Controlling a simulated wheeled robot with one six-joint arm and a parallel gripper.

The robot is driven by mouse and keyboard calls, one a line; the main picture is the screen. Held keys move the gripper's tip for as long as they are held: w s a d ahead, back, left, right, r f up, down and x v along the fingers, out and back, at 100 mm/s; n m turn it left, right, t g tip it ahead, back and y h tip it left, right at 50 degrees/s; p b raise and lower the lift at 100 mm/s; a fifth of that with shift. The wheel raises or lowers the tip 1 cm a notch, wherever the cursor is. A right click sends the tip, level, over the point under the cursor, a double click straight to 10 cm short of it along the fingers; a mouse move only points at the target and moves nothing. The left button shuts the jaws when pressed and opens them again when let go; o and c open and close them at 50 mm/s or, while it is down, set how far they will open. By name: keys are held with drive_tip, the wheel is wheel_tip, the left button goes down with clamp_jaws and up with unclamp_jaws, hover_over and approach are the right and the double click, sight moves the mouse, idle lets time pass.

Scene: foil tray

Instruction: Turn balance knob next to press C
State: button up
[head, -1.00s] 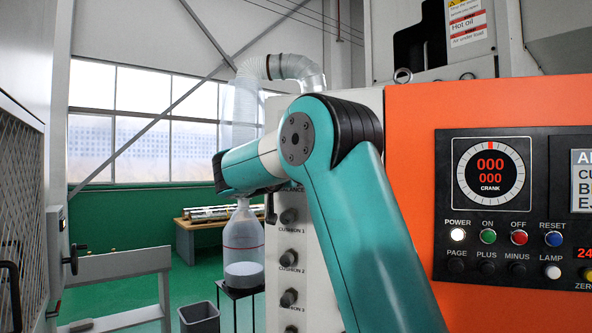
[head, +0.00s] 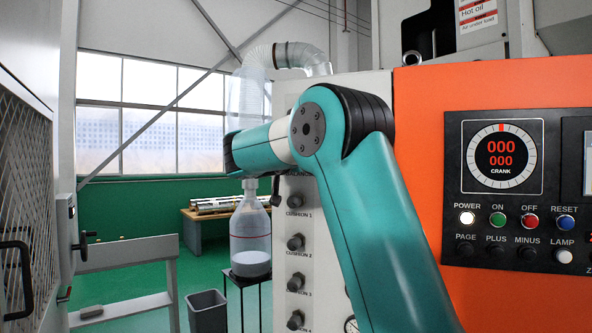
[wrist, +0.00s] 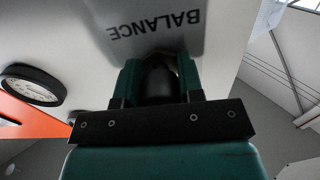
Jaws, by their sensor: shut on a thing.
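The knob's pointer mark and exact angle are hidden between the fingers. In the head view my arm covers the knob and most of the gripper. The pale panel (head: 284,100) also carries a column of dark cushion knobs (head: 296,243) lower down. No press letter is readable.
An orange press front with a black control panel (head: 455,190) of lamps and buttons stands right of the arm. A round gauge (wrist: 32,86) sits beside the knob in the wrist view. A bottle (head: 250,228) on a stand and a bin (head: 207,312) are left of the panel.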

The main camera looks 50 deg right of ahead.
drive_tip(key=shift+f+m+b, duration=0.3)
drive_tip(key=shift+m+b, duration=0.5)
drive_tip(key=shift+b, duration=0.45)
drive_tip(key=shift+r+m+b, duration=0.35)
drive_tip(key=shift+m+b, duration=0.1)
drive_tip(key=shift+m, duration=0.15)
drive_tip(key=o, duration=0.9)
